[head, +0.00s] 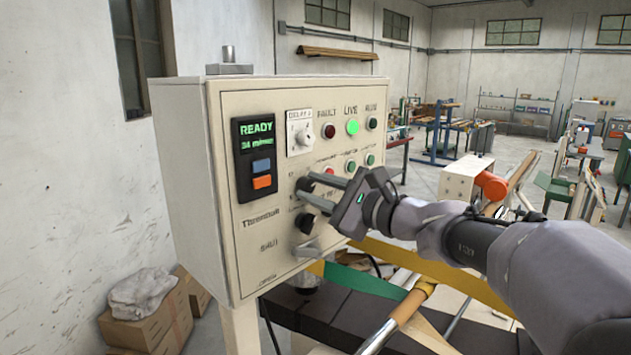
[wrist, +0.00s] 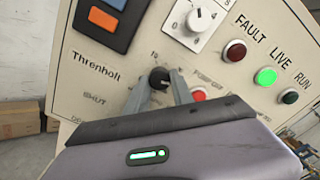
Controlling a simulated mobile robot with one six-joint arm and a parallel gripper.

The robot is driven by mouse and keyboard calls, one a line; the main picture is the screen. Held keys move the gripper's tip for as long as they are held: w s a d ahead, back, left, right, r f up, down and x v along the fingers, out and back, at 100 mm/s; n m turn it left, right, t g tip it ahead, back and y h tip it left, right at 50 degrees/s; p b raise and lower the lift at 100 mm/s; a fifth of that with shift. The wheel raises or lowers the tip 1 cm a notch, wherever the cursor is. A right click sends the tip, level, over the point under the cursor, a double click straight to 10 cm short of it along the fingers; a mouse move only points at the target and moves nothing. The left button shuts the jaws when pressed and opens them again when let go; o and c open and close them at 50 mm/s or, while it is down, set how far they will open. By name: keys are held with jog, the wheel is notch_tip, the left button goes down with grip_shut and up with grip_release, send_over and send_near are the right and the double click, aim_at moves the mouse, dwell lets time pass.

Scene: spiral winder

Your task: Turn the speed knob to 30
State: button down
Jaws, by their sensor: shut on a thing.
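A cream control box (head: 225,235) stands at the left of the head view. My gripper (head: 308,187) reaches its front panel from the right, and its two fingers are shut on a black knob (head: 302,184). In the wrist view the same black knob (wrist: 158,77) sits between the fingertips, with a pale mark on its face. The scale print around it is too small and partly covered to read, so I cannot tell its setting. A second black knob (head: 304,223) is lower on the panel in the head view.
A white dial (head: 300,133), a READY display (head: 257,135) and a lit green LIVE lamp (head: 352,127) are above. A grey handle (head: 310,248) sticks out below. Cardboard boxes (head: 150,322) stand at the lower left.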

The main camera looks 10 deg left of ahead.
jog(key=m+p, duration=0.2)
jog(key=m, duration=0.1)
jog(key=shift+r+m+p, duration=0.15)
jog(key=shift+m+p, duration=0.15)
jog(key=m+p, duration=0.3)
jog(key=shift+m, duration=0.3)
jog(key=m+p, duration=0.3)
jog(key=shift+m+p, duration=1.1)
jog(key=shift+p, duration=0.05)
jog(key=shift+f, duration=0.2)
jog(key=c, duration=1.1)
grip_release()
jog(key=shift+s, duration=0.1)
